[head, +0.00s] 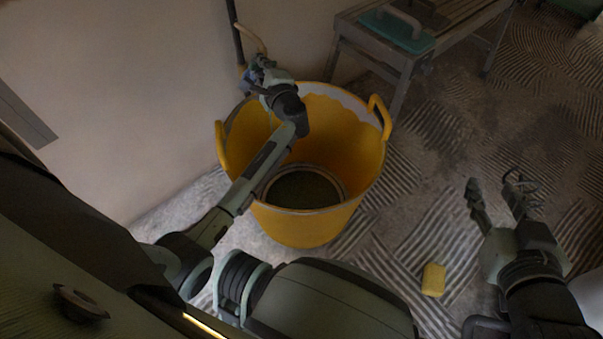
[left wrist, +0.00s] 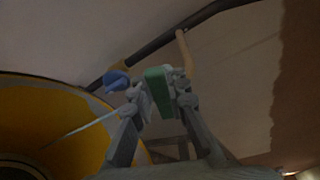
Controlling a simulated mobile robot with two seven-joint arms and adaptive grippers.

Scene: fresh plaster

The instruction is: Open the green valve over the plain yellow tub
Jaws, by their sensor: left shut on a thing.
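The yellow tub (head: 310,228) stands on the floor by the wall, with a dark, round bottom or content showing inside. My left arm reaches across it, and my left gripper (head: 257,74) is above its far rim, at the pipe. In the left wrist view, the green valve (left wrist: 158,91) is between the two fingers of my left gripper (left wrist: 161,92), which is shut on it. A blue part (left wrist: 116,80) is just left of the fingers. In the head view the gripper hides the valve. My right gripper (head: 497,190) is open and empty over the floor at right.
A dark pipe (head: 237,38) runs along the wall, with a tan spout (head: 251,38) by it. A bench (head: 452,32) with a teal float (head: 400,31) stands behind the tub. A yellow block (head: 433,280) lies on the ridged floor near my right gripper.

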